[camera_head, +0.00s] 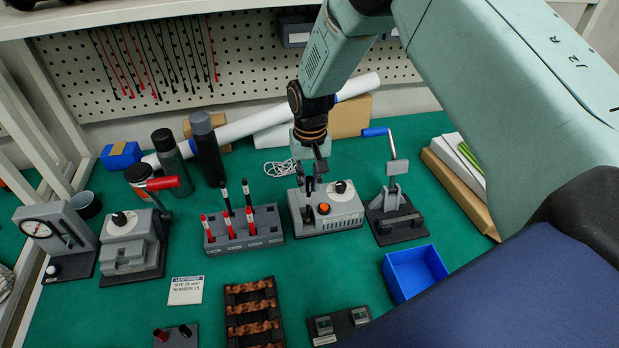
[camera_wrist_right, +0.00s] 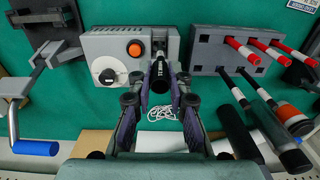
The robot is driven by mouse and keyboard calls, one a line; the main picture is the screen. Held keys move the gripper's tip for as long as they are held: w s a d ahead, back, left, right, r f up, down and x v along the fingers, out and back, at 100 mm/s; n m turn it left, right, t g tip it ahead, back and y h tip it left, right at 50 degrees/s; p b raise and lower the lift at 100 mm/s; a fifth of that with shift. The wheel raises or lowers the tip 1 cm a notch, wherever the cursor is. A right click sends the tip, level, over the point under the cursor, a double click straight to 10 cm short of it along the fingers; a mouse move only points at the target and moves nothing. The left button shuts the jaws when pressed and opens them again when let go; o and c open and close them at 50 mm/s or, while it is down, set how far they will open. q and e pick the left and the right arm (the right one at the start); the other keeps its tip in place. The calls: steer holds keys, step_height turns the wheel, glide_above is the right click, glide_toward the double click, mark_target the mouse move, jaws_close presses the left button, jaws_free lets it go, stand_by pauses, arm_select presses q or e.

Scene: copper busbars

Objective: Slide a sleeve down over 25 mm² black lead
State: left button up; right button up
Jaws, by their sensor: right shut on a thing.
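My right gripper (camera_head: 318,160) points down over a grey machine (camera_head: 330,208) with an orange button and a black knob. In the right wrist view, my right gripper (camera_wrist_right: 160,92) is shut on a black lead (camera_wrist_right: 160,74) with white marking, at the machine's slotted end. The lead's lower end is hard to make out. Two other black leads (camera_head: 247,192) with white bands stand in the grey rack (camera_head: 268,228), left of the machine, behind shorter red leads (camera_head: 229,224). I cannot pick out a separate sleeve. My left gripper is not in view.
A press with a blue handle (camera_head: 375,132) stands right of the machine, near a blue bin (camera_head: 414,272). Dark bottles (camera_head: 207,148) stand behind the rack. A size card (camera_head: 186,290) and a copper busbar block (camera_head: 254,310) lie in front. Green mat between them is clear.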

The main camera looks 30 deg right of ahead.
steer(key=shift+s+a+f, duration=0.1)
steer(key=shift+f, duration=0.05)
steer(key=shift+f, duration=0.5)
steer(key=shift+f+b, duration=0.1)
steer(key=shift+b, duration=0.2)
steer(key=shift+f, duration=0.5)
stand_by(0.4)
steer(key=o, duration=0.7)
